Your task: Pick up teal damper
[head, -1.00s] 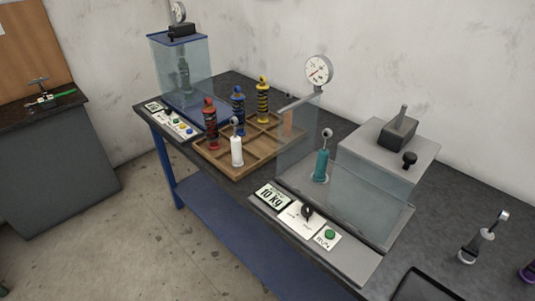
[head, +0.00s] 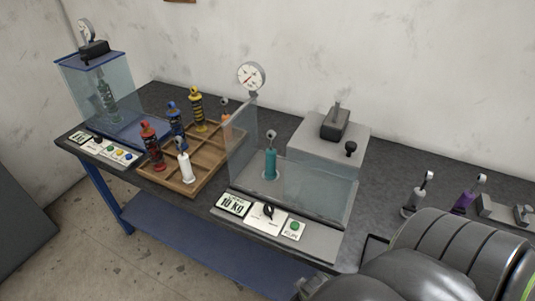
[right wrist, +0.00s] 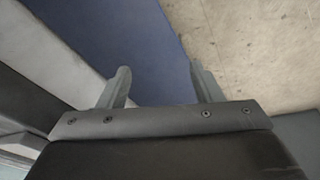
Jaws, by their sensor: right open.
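The teal damper (head: 271,164) stands upright inside the clear-walled test station (head: 325,205) in the head view, with a grey ring at its top. Its base is seen through the glass. My right gripper (right wrist: 158,85) shows in the right wrist view, open and empty, its two fingers apart over the blue lower shelf and the floor. My right arm fills the lower right of the head view, to the right of the station, and its gripper is out of that frame. My left gripper is not in view.
A wooden tray (head: 207,179) holds red, blue, yellow, white and orange dampers left of the station. A dial gauge (head: 251,77) rises behind the glass. A grey block (head: 330,138) stands right of the damper. Silver (head: 418,196) and purple (head: 468,196) dampers stand further right.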

